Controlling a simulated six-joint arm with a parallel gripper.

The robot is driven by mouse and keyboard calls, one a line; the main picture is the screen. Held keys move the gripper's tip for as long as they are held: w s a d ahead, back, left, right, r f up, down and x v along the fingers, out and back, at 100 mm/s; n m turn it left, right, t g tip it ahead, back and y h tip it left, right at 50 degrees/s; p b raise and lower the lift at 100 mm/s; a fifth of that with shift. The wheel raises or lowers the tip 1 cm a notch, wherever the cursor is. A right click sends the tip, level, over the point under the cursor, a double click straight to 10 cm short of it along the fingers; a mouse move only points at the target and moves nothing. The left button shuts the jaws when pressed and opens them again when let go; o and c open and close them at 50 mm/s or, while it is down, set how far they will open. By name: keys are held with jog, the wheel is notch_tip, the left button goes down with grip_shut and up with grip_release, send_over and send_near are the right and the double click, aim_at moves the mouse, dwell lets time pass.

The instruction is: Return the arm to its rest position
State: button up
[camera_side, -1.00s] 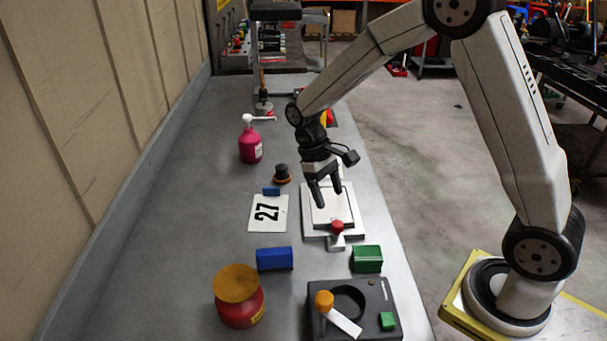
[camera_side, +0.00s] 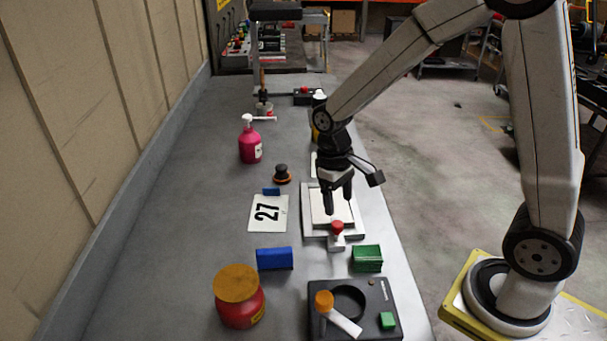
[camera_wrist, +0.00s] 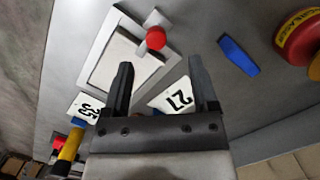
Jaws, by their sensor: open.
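My gripper (camera_side: 338,200) is open and empty. In the side view it hangs above the white square stand (camera_side: 307,222) with the red knob (camera_side: 337,227), near the bench's right edge. In the wrist view the two fingers of my gripper (camera_wrist: 160,85) point apart, with nothing between them but the bench and a number card. The white stand (camera_wrist: 105,45) and its red knob (camera_wrist: 156,38) lie beyond the fingers there. The card marked 27 (camera_side: 268,213) lies left of the stand; it also shows in the wrist view (camera_wrist: 178,98).
A blue block (camera_side: 275,258), green block (camera_side: 367,258), red jar with orange lid (camera_side: 240,306) and dark box with a round opening (camera_side: 376,298) stand nearer the camera. A pink pump bottle (camera_side: 250,146) and black knob (camera_side: 282,173) stand left. The bench's left strip is clear.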

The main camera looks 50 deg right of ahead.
jog(key=s+t, duration=0.4)
jog(key=s, duration=0.2)
jog(key=shift+a, duration=0.4)
